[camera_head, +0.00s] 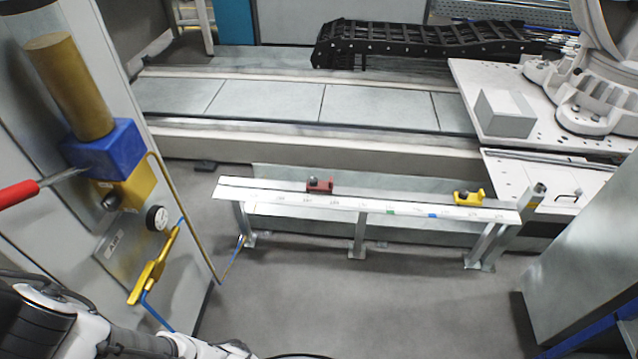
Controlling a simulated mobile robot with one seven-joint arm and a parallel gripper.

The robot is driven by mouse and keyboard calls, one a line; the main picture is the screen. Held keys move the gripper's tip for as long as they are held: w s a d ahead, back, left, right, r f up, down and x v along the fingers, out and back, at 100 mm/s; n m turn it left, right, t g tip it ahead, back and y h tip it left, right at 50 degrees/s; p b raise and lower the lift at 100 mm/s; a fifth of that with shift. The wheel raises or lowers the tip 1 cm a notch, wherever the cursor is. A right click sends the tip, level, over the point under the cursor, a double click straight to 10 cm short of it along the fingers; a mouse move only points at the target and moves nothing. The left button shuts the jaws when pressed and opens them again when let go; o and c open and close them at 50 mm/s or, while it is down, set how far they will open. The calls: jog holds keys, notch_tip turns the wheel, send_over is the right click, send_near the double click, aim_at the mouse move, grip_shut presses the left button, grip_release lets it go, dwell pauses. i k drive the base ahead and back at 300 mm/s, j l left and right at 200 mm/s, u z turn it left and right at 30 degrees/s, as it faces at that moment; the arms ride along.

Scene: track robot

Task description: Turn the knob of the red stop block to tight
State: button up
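The red stop block (322,188) sits on the white scale rail (270,195), left of the rail's middle. A small dark knob shows on its left part; whether it is tight or loose cannot be told at this size. A similar yellow stop block (474,198) with a dark knob sits near the rail's right end. My arm shows at the bottom left, well apart from the rail. My gripper itself cannot be made out in this view.
A grey cabinet at the left carries a blue and brass filter unit (105,150), a gauge (157,218) and a yellow valve handle (153,268). A grey panel (590,260) stands at the right. The floor (370,300) before the rail is clear.

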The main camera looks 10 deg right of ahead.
aim_at(313, 181)
jog(key=i+l, duration=0.8)
jog(key=i, duration=0.2)
jog(key=j+u, duration=0.05)
